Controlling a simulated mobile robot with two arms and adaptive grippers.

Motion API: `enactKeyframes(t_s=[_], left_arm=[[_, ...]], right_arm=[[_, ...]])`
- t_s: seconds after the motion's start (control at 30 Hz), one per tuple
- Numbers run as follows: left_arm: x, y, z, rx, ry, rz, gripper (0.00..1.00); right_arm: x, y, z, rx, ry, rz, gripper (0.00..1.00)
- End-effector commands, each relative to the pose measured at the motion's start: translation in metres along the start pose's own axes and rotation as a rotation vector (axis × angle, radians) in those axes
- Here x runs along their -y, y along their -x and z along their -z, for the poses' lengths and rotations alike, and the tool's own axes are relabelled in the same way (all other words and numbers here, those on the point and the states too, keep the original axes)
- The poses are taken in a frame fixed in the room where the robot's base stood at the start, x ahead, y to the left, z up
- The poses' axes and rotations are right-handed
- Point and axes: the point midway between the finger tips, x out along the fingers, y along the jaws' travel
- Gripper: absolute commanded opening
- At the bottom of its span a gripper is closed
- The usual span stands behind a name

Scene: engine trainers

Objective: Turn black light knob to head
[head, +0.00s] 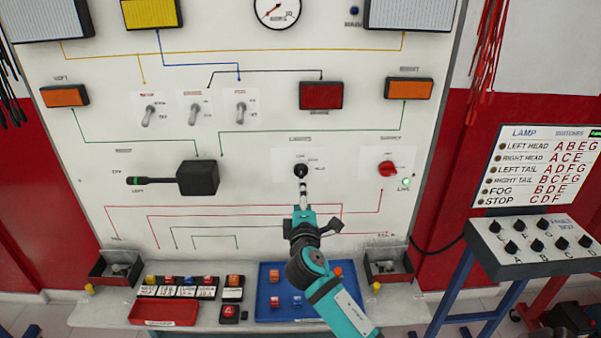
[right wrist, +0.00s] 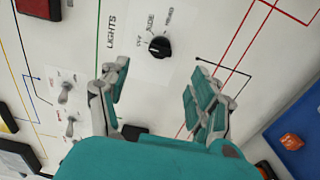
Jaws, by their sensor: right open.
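The black light knob (head: 301,171) sits on the white panel under the LIGHTS label, with small position labels around it. In the right wrist view the black knob (right wrist: 159,47) lies beyond the fingertips, roughly centred between them. I cannot tell for certain which label its pointer faces. My right gripper (head: 303,192) is in front of the panel, just below the knob. In the right wrist view the right gripper (right wrist: 160,88) has its teal-padded fingers spread wide with nothing between them. My left gripper is not in view.
A red supply knob (head: 387,168) and a lit green lamp (head: 406,181) are to the right. A black stalk switch (head: 198,178) is to the left. Below are a blue tray (head: 264,302), a red tray (head: 165,313) and a switch box (head: 530,262). The panel around the knob is flat.

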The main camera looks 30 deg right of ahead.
Motion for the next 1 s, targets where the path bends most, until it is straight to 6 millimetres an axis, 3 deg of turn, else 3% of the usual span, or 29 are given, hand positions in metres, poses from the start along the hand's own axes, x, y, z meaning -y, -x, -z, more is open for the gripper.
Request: enactKeyframes(t_s=[0.3, 0.5, 0.7, 0.97, 1.0], left_arm=[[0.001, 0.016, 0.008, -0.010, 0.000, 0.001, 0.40], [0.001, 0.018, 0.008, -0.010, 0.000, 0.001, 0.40], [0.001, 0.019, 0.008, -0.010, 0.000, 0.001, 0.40], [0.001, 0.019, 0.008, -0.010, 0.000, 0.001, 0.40], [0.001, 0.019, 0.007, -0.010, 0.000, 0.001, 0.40]], right_arm=[[-0.002, -0.070, 0.000, 0.002, 0.001, 0.000, 0.64], [0.000, -0.099, 0.000, 0.001, -0.001, 0.001, 0.64], [0.001, -0.110, 0.000, -0.001, -0.002, 0.002, 0.64], [0.001, -0.110, 0.001, -0.001, -0.002, 0.001, 0.64], [0.001, -0.110, 0.001, -0.001, -0.002, 0.001, 0.59]])
